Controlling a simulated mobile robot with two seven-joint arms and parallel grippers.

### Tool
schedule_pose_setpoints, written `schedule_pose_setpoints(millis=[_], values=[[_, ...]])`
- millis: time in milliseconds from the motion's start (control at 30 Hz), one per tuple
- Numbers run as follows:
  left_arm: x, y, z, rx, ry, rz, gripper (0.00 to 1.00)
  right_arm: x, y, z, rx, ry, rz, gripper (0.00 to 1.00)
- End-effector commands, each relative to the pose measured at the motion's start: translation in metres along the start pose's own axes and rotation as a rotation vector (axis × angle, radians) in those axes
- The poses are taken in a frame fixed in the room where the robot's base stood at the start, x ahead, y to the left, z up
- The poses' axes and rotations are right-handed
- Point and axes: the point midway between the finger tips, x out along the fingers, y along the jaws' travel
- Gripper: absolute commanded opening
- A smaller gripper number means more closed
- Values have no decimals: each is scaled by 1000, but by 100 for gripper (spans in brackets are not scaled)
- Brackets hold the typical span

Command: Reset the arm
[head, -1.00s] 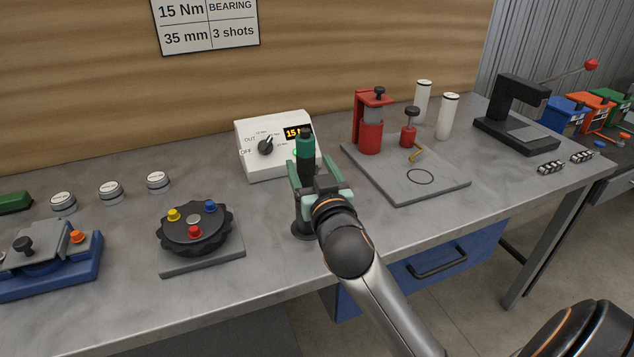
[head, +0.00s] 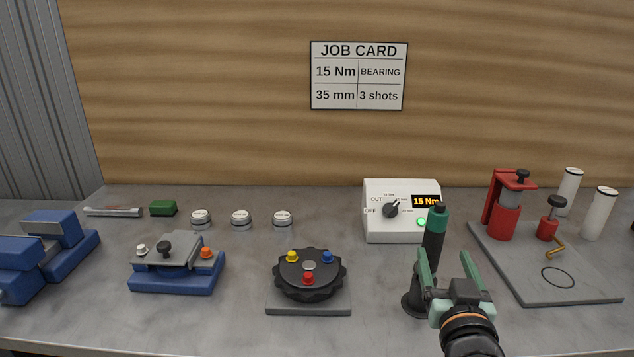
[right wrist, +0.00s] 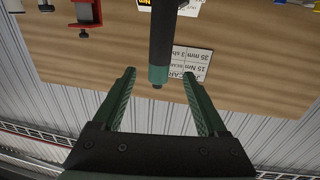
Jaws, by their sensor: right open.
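My right gripper (head: 444,256) is open at the front right of the bench. Its two green fingers point away from me, toward the back panel. A dark tool with a green top (head: 434,236) stands upright in a round black holder (head: 412,303), close to the fingertips. In the right wrist view the tool (right wrist: 161,45) lies in line with the gap between the open fingers (right wrist: 158,76), and nothing is visibly clamped. I cannot tell whether a finger touches it. My left gripper is in neither current view.
A white controller (head: 377,226) reading 15 Nm stands behind the tool. A red press on a grey plate (head: 520,285) is at right. A black round fixture (head: 310,285), a blue fixture (head: 175,284) and several silver caps lie left. A job card (head: 358,76) hangs behind.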

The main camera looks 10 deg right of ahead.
Motion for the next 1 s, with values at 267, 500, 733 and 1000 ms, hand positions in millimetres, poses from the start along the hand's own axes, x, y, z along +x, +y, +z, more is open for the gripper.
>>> schedule_pose_setpoints(millis=[267, 500, 733, 1000], values=[[0, 0, 0, 0, 0, 0, 50, -39, -5, 109, -106, -377, -64, 75], [0, 0, 0, 0, 0, 0, 50, -134, -9, 221, -253, -849, -227, 75], [0, 0, 0, 0, 0, 0, 50, -217, -9, 270, -342, -1147, -389, 75], [-4, 0, -4, 0, 0, 0, 50, -226, -24, 300, -334, -1134, -469, 75]])
